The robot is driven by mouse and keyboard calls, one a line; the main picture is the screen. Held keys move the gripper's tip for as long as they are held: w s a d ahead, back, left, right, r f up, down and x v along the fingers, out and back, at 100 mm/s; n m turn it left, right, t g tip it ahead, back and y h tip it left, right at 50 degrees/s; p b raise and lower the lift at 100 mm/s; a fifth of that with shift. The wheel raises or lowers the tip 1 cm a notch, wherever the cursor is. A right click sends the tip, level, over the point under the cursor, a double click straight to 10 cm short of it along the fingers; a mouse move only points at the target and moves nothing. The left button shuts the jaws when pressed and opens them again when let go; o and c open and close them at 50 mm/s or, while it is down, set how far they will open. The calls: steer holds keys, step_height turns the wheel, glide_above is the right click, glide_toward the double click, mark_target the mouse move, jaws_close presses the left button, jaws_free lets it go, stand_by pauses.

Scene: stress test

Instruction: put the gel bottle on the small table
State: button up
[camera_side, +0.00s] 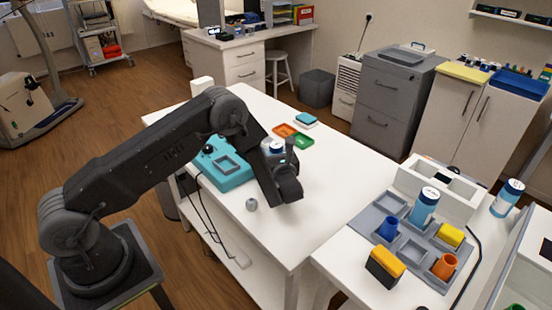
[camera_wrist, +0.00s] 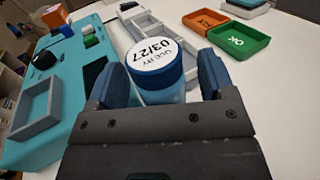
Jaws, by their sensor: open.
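A bottle with a blue cap and a white dated top (camera_wrist: 155,62) stands upright between the fingers of my gripper (camera_wrist: 165,82) in the wrist view. The fingers are apart, one on each side of it; I cannot tell whether they touch it. In the side view, this bottle (camera_side: 274,147) shows beside my gripper (camera_side: 283,160) over the long white table (camera_side: 335,195). Its lower part is hidden. I cannot tell which surface is the small table.
A teal device (camera_side: 226,168) stands left of my gripper. Orange (camera_side: 285,130) and green (camera_side: 303,141) trays lie behind it. The grey compartment tray (camera_side: 366,222) holds coloured cups and blocks. The long table's right part is clear.

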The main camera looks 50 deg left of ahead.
steer(key=shift+c, duration=0.3)
steer(key=c, duration=1.1)
steer(key=shift+r, duration=0.1)
